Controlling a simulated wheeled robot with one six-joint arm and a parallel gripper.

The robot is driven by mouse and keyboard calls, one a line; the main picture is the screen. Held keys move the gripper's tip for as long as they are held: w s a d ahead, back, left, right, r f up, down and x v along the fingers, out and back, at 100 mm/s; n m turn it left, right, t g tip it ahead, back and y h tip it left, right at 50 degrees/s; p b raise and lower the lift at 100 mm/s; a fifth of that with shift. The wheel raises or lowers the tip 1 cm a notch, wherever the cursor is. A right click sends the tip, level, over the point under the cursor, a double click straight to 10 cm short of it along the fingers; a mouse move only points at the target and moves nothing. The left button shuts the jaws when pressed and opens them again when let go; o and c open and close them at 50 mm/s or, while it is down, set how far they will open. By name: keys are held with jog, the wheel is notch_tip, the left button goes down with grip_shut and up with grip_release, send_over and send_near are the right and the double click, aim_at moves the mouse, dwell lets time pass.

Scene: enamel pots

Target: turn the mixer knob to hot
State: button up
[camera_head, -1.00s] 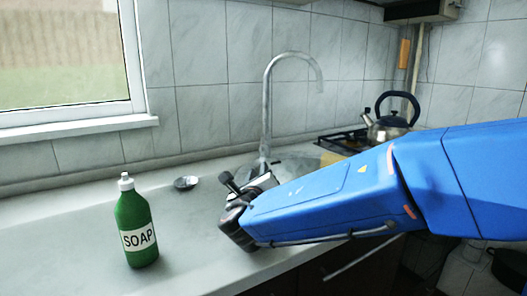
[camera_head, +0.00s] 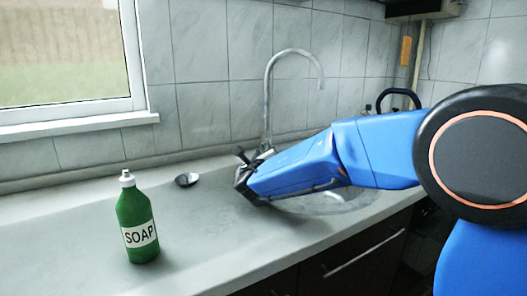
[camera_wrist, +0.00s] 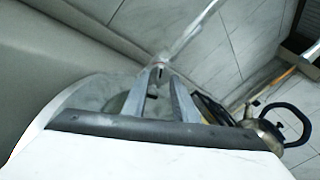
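The curved metal mixer tap (camera_head: 267,95) stands upright at the back of the counter, by the tiled wall. In the wrist view its base (camera_wrist: 161,60) has a small red mark and lies right at my fingertips. My gripper (camera_head: 240,178) reaches in from the right, low over the counter in front of the tap base. In the wrist view the two grey fingers of my gripper (camera_wrist: 160,77) stand apart, with a narrow gap at the tips. The knob cannot be made out clearly; I cannot tell whether the fingers touch it.
A green soap bottle (camera_head: 138,222) stands at the front left of the counter (camera_head: 75,245). The round sink (camera_head: 335,203) is partly under my arm. A kettle (camera_wrist: 264,127) stands to the right.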

jog(key=shift+w, duration=1)
grip_shut()
jog(key=shift+n, duration=0.7)
grip_release()
